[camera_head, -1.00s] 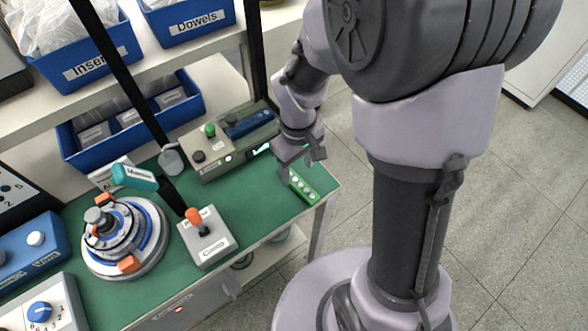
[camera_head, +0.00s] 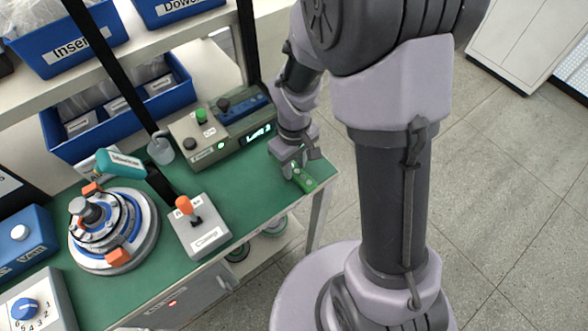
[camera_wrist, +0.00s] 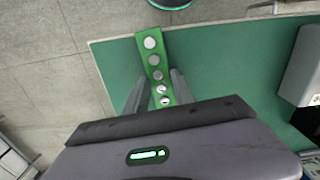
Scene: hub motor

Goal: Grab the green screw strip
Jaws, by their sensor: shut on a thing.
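The green screw strip (camera_head: 306,181) lies at the right end of the green bench top (camera_head: 240,214) in the head view, partly hidden by my gripper. In the wrist view the strip (camera_wrist: 151,58) shows several round silver screw heads along it and reaches to the bench edge. My gripper (camera_head: 296,172) is down at the bench top, over the strip. In the wrist view its two fingers (camera_wrist: 161,90) stand on either side of the strip and are shut on it. I cannot tell whether the strip is lifted off the bench.
A grey control box (camera_head: 222,133) with a lit display stands behind my gripper. A box with an orange lever (camera_head: 200,227) and the round hub motor fixture (camera_head: 113,235) are to the left. Blue bins (camera_head: 120,115) stand at the back. The bench's right edge is close by, with open floor beyond.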

